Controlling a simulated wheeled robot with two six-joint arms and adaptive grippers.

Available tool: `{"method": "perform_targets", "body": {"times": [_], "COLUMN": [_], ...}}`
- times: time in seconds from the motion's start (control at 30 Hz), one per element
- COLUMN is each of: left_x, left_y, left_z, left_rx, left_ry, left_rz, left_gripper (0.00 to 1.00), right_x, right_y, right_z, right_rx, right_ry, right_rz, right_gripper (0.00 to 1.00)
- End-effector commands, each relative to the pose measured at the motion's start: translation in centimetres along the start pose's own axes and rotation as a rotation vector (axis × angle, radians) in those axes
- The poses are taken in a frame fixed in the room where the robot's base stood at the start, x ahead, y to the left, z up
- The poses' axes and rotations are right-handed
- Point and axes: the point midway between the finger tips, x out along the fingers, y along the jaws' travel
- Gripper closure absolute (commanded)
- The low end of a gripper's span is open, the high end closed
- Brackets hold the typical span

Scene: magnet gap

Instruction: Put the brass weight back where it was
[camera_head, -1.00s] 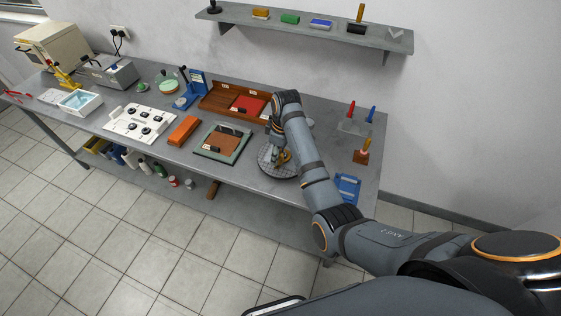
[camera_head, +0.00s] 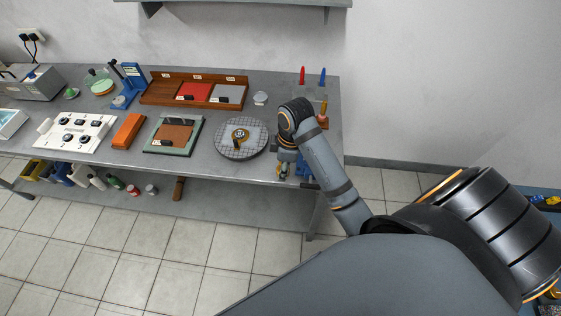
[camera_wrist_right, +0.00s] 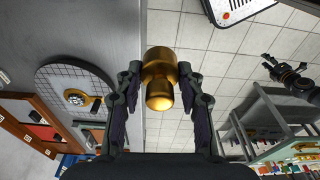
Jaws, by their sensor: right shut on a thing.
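The brass weight (camera_wrist_right: 160,80) is a rounded, knobbed gold piece between the fingers of my right gripper (camera_wrist_right: 160,84) in the right wrist view. The fingers are shut on it. In the head view my right gripper (camera_head: 284,168) hangs near the table's front edge, right of the round gridded plate (camera_head: 222,148), and the weight is hard to make out there. The plate has a brass-coloured piece with a round dial (camera_head: 240,135) on it. The plate also shows at left in the wrist view (camera_wrist_right: 52,78). My left gripper is out of view.
A blue tray (camera_head: 301,166) is partly hidden beside my right gripper. A wooden compartment tray (camera_head: 160,90), a green-framed board (camera_head: 153,148) and an orange box (camera_head: 128,131) lie to the left. Red (camera_head: 302,75) and blue (camera_head: 322,77) pointed pieces stand behind my arm.

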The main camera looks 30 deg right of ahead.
Motion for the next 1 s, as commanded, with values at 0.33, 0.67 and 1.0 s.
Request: {"method": "perform_targets", "body": {"times": [0.33, 0.67, 1.0], "left_x": [4.2, 4.7, 4.6], "left_y": [0.3, 0.4, 0.3], "left_z": [-0.8, -0.7, -0.6], "left_rx": [-0.001, -0.001, -0.001], "left_ry": [0.019, 0.017, 0.014], "left_rz": [0.000, 0.000, 0.000], "left_gripper": [0.57, 0.57, 0.57], "right_x": [2.8, 7.1, 9.6], "right_y": [4.2, 11.7, 13.6], "right_z": [0.1, -0.1, 0.0], "right_rx": [-0.003, 0.000, -0.003], "right_ry": [-0.001, 0.000, 0.002], "right_rz": [0.006, -0.003, 0.002], "right_gripper": [1.00, 1.00, 1.00]}}
